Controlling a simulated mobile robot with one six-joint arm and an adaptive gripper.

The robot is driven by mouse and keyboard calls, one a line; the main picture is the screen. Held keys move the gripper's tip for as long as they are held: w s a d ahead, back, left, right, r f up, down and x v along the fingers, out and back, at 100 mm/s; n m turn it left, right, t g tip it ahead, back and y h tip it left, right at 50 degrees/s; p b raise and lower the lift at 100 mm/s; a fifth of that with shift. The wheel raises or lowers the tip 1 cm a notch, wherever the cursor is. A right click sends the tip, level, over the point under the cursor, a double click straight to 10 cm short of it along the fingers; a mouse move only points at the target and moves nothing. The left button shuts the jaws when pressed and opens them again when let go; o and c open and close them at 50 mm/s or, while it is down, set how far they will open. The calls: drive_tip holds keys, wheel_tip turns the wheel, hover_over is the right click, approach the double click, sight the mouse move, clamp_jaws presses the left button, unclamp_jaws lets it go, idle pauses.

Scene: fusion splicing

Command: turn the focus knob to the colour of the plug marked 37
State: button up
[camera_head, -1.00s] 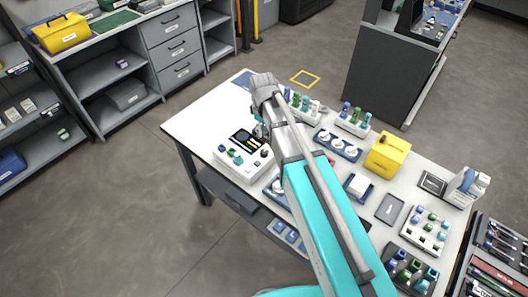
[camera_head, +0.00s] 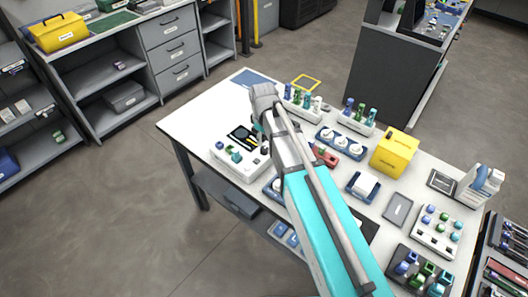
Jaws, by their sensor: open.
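A white device box (camera_head: 240,166) with a dark screen stands at the table's left front edge. Green and teal knobs or caps show on its left part and a darker knob on its right; I cannot tell which is the focus knob. My gripper (camera_head: 258,130) hangs from the wrist close above the device's back right corner, mostly hidden by my arm; it is open, and no contact can be made out. Coloured plugs stand in two white racks, one at the back (camera_head: 302,103) and one farther right (camera_head: 356,121). The number 37 is not readable on any plug.
A blue tray of white round items (camera_head: 341,144), a yellow box (camera_head: 394,153), a grey tray (camera_head: 397,210) and a white panel with coloured pegs (camera_head: 437,230) stand on the right. My arm crosses the table's middle. The table's back left is mostly clear.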

sight(264, 148)
drive_tip(key=shift+f+b, duration=2.6)
drive_tip(key=shift+f, duration=0.25)
drive_tip(key=shift+c, duration=0.3)
clamp_jaws()
